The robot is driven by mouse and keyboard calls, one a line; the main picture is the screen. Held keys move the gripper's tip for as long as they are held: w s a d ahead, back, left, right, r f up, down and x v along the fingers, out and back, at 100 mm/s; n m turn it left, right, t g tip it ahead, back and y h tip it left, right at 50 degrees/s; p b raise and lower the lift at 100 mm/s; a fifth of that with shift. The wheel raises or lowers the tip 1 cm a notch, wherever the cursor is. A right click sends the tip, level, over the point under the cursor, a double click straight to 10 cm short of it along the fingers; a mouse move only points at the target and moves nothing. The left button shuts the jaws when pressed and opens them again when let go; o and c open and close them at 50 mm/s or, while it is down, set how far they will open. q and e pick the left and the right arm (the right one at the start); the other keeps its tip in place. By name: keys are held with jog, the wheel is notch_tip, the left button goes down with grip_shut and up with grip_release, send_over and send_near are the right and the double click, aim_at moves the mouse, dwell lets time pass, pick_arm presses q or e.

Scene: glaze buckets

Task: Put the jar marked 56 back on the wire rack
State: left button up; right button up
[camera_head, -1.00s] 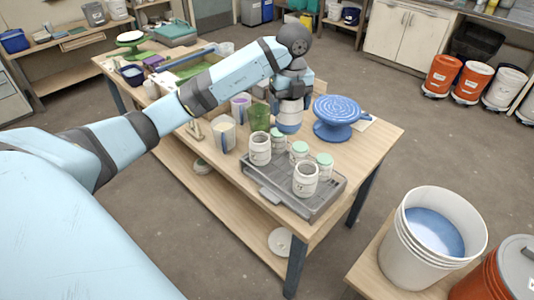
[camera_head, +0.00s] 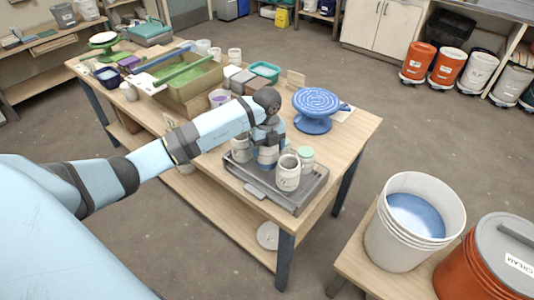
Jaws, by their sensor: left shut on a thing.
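My left gripper (camera_head: 268,143) is shut on a whitish jar with a blue part (camera_head: 267,157), over the grey rack tray (camera_head: 257,186) on the wooden table. I cannot read a number on this jar, nor tell whether its base touches the rack. Around it on the rack are a white jar at the left (camera_head: 240,154), a white jar at the front (camera_head: 288,175) and a green-lidded jar at the right (camera_head: 307,158). The arm and gripper hide part of the space behind the held jar. My right gripper is not in view.
A blue banding wheel (camera_head: 315,108) stands behind the rack at the right. A green-filled tray (camera_head: 190,85) and several small containers stand farther back. A white bucket of blue liquid (camera_head: 412,225) and an orange bucket (camera_head: 490,265) are at the right front.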

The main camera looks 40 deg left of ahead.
pick_arm(q)
notch_tip(320, 180, down, 3)
jog(key=shift+f, duration=0.1)
jog(key=shift+f, duration=0.2)
jog(key=o, duration=0.9)
jog(key=shift+o, duration=0.2)
jog(key=shift+r, duration=0.1)
jog(key=shift+r, duration=0.25)
notch_tip(320, 180, up, 12)
jog(key=shift+f+b, duration=0.1)
jog(key=shift+b, duration=0.65)
